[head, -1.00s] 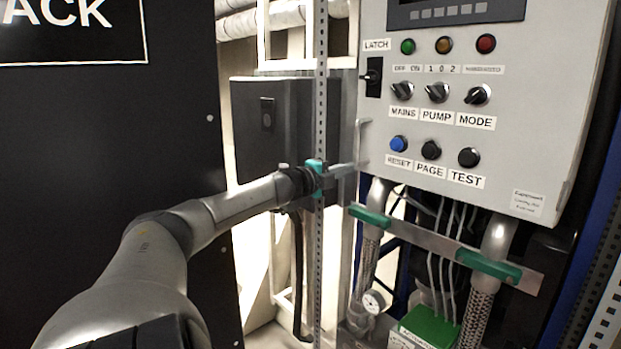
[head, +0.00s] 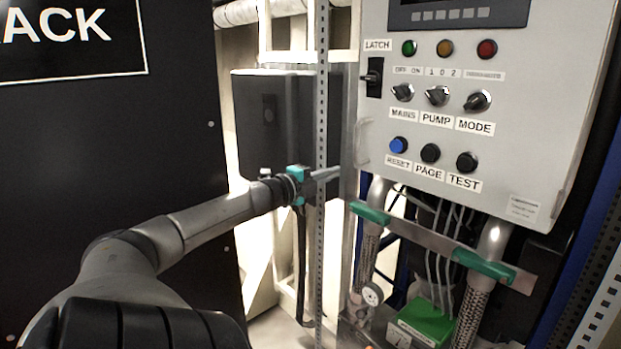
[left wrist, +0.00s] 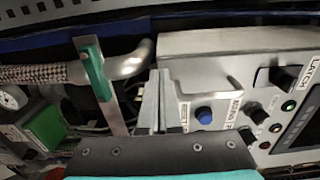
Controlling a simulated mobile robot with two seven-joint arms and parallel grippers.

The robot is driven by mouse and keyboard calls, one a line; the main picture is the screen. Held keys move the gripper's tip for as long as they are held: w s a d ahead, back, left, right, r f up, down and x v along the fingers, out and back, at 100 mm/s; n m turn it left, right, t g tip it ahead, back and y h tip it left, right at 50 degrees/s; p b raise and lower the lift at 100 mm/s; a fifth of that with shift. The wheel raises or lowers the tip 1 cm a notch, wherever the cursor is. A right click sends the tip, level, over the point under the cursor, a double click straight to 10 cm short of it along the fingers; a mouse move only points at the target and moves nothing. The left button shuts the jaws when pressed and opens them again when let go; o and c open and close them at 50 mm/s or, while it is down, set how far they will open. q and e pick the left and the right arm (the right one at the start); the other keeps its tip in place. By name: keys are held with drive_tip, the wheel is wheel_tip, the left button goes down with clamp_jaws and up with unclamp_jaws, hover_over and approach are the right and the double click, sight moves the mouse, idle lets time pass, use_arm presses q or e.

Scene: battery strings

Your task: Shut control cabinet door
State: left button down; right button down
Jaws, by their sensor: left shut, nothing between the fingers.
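The control cabinet's pale grey front (head: 535,130) fills the upper right of the head view, with a display, lamps and knobs. A black LATCH switch (head: 373,78) sits near its left edge. A pale handle (head: 362,142) stands at the lower left edge. I cannot tell whether any gap remains along the door's edge. My left gripper (head: 327,174) is shut and empty, just left of the handle and apart from it. In the left wrist view the shut fingers (left wrist: 153,103) point towards the cabinet's lower edge, near the blue button. My right gripper is not in view.
A perforated metal post (head: 321,90) stands by my left gripper. A large black panel (head: 110,150) stands at the left.

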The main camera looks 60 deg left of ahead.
use_arm(q)
drive_tip(key=v, duration=0.6)
drive_tip(key=shift+s, duration=0.25)
